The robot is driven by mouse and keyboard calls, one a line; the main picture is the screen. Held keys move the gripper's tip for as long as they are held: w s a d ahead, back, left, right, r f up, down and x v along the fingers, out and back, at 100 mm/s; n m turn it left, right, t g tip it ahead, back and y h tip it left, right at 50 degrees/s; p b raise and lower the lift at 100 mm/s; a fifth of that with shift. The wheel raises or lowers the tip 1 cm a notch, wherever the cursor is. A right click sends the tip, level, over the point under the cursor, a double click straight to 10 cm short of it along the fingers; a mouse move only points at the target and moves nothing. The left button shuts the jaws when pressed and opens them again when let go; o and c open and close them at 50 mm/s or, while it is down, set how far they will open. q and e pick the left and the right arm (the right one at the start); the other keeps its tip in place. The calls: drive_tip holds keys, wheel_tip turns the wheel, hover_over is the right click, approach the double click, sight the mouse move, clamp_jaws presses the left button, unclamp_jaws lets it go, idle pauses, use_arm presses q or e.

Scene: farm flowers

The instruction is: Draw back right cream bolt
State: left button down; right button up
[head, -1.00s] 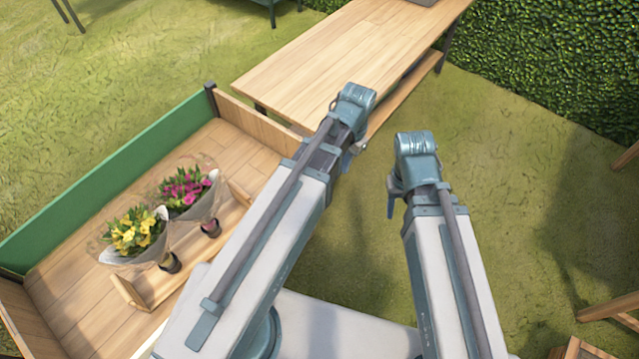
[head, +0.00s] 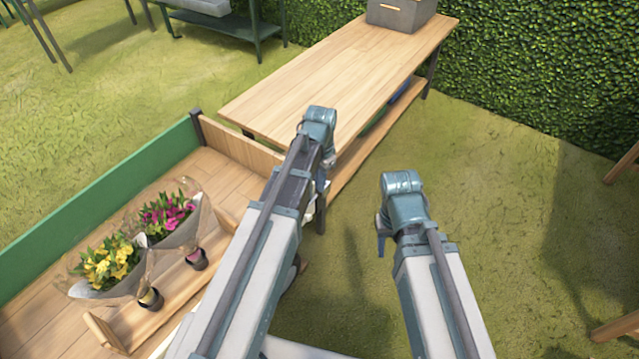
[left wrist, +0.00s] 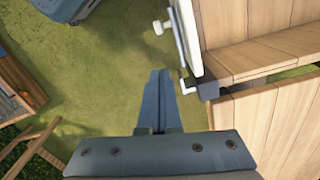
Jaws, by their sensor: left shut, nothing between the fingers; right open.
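A cream bolt (left wrist: 176,30) shows in the left wrist view as a thin upright bar with a round knob at its left, beside a pale panel edge at the corner of the wooden cart bed (left wrist: 290,25). My left gripper (left wrist: 160,76) is shut and empty, its tips just left of and below the bolt, apart from it in the picture. In the head view my left gripper (head: 321,208) hangs down at the cart's near right corner, and my arm hides most of that corner. My right gripper (head: 381,238) is open and empty over grass.
The cart bed with its green side (head: 100,185) holds two wrapped bouquets, yellow (head: 108,262) and magenta (head: 165,218), in a wooden rack. A wooden table (head: 340,75) with a grey box (head: 400,14) stands ahead.

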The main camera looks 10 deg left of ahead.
use_arm(q)
wheel_tip(320, 180, down, 9)
drive_tip(key=s+a+b, duration=0.1)
drive_tip(key=s+b, duration=0.1)
drive_tip(key=b, duration=0.5)
drive_tip(key=shift+s+a+b, duration=0.25)
drive_tip(key=shift+a+b, duration=0.05)
drive_tip(key=shift+b, duration=0.1)
drive_tip(key=shift+r, duration=0.1)
